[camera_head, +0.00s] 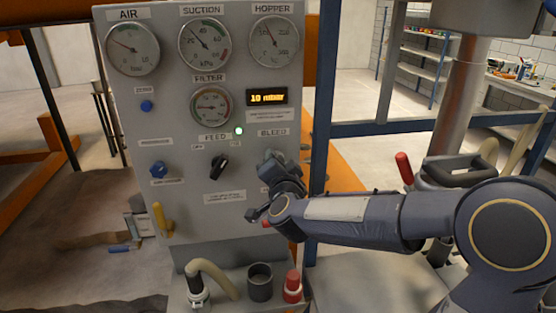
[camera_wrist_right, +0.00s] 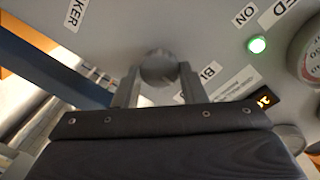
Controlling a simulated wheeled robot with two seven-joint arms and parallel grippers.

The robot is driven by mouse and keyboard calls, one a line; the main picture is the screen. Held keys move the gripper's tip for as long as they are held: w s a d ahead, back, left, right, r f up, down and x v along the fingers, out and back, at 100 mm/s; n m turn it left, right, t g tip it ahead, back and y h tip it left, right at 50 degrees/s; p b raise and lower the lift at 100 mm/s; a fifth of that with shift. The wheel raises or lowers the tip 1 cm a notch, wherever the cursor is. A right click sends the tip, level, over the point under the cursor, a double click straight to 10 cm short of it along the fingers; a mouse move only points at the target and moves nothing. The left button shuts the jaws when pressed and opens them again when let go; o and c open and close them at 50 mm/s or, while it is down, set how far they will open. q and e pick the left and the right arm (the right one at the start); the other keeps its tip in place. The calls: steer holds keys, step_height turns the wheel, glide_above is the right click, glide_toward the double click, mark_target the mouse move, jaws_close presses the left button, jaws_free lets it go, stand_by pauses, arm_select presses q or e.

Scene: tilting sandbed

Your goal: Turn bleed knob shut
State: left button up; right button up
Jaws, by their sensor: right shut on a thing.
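The grey control panel (camera_head: 180,215) faces me in the head view. Its BLEED label (camera_head: 272,132) is above my right gripper (camera_head: 271,162), which covers the bleed knob there. In the right wrist view, the round grey bleed knob (camera_wrist_right: 158,66) sits between the two fingers of my right gripper (camera_wrist_right: 157,78), which is shut on it. The knob's pointer or mark cannot be made out. The display (camera_head: 267,97) reads about 10 mbar. My left gripper is in neither view.
Left of my gripper are the black FEED knob (camera_head: 219,166), a blue knob (camera_head: 158,170) and a yellow lever (camera_head: 160,218). A green lamp (camera_head: 239,131) is lit. Below, a dark cup (camera_head: 260,283) and a red-topped item (camera_head: 292,286) stand on a ledge. A blue post (camera_head: 321,120) stands right of the panel.

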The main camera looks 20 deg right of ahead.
steer(key=shift+f+n, duration=0.15)
steer(key=shift+n, duration=0.35)
steer(key=o, duration=1)
steer(key=shift+s, duration=0.1)
steer(key=b+v, duration=0.1)
steer(key=v, duration=0.6)
steer(key=shift+s+a, duration=0.2)
steer(key=shift+s, duration=0.1)
